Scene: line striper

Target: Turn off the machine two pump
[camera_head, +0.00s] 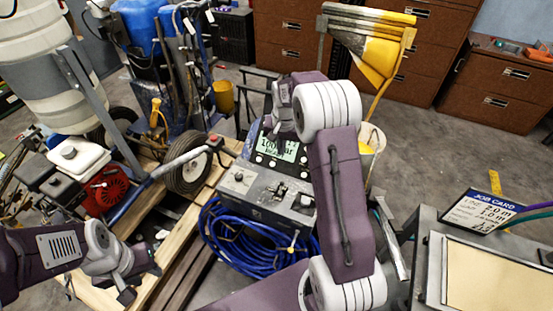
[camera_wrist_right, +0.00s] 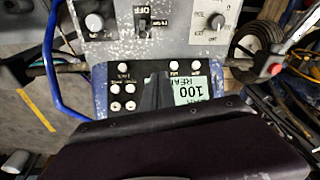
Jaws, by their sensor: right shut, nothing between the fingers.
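The line striper's grey control box (camera_head: 265,190) stands in the middle of the head view, with knobs and a switch on its top. In the right wrist view, a dark toggle switch (camera_wrist_right: 144,22) sits beside an OFF label, between two round knobs (camera_wrist_right: 95,22). The lit display (camera_wrist_right: 192,91) and several small white buttons (camera_wrist_right: 123,88) are on the blue panel. My right gripper (camera_wrist_right: 158,82) is shut and empty in front of the display, apart from the switch; its fingers are hard to see in the head view. My left gripper (camera_head: 140,281) is open and empty at lower left.
A blue hose coil (camera_head: 240,240) hangs below the box. A red engine (camera_head: 105,188) and wheel (camera_head: 187,165) are at left. A job card (camera_head: 483,210) and a grey table (camera_head: 431,270) are at right. Brown drawers (camera_head: 430,50) line the back.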

